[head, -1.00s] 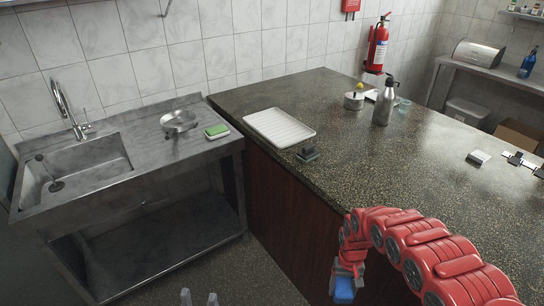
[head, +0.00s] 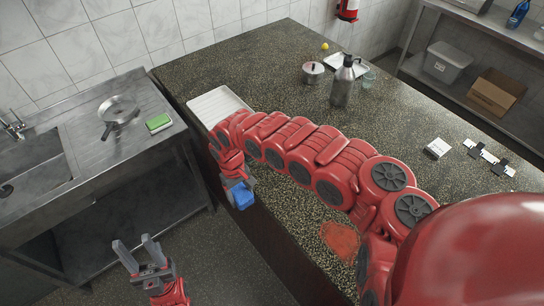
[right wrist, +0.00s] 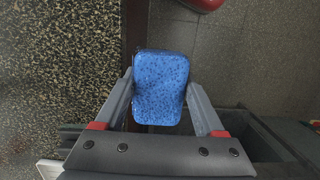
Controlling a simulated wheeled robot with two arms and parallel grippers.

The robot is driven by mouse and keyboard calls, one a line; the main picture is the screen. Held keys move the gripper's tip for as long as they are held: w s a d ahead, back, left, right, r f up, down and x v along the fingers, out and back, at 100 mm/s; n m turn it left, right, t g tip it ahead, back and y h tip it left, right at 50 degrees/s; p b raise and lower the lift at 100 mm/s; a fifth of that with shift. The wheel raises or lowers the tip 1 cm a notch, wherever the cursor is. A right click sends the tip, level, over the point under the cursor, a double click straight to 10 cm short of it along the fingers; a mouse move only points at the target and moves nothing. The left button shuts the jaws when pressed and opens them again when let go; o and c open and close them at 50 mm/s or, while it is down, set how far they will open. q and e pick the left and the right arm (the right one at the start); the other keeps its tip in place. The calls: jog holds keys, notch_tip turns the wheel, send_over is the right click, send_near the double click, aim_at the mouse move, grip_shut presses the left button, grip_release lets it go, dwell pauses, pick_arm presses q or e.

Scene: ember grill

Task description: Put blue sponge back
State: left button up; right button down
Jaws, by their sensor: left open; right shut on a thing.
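The blue sponge (head: 242,196) is held in my right gripper (head: 239,190), just off the counter's front edge and above the floor. In the right wrist view the blue sponge (right wrist: 160,87) sits between the two fingers of my right gripper (right wrist: 160,105). My left gripper (head: 138,252) is open and empty, low over the floor in front of the sink unit. A green and white sponge (head: 159,123) lies on the sink's metal drainboard (head: 135,150). A white ribbed tray (head: 215,104) lies on the counter's left end, partly hidden by my right arm.
The speckled counter (head: 280,60) has a metal bottle (head: 344,84), a lidded pot (head: 313,72) and a small white box (head: 437,148). A metal pan (head: 118,110) stands on the drainboard. My right arm stretches across the counter.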

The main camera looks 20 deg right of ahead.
jog(key=w+d+f+b, duration=0.1)
jog(key=w+d+b, duration=0.15)
jog(key=d, duration=0.25)
jog(key=b, duration=0.8)
send_over(273, 178)
jog(key=a, duration=0.1)
jog(key=shift+a+f, duration=0.2)
jog(key=shift+f, duration=0.3)
jog(key=shift+w+d+r+b, duration=0.15)
jog(key=shift+d+r+b, duration=0.05)
jog(key=shift+d+b, duration=0.15)
jog(key=shift+d, duration=0.1)
notch_tip(273, 178, down, 3)
jog(key=b, duration=0.3)
jog(key=shift+w+d+f, duration=0.1)
jog(key=shift+d+f, duration=0.05)
jog(key=shift+f, duration=0.05)
jog(key=shift+w, duration=0.1)
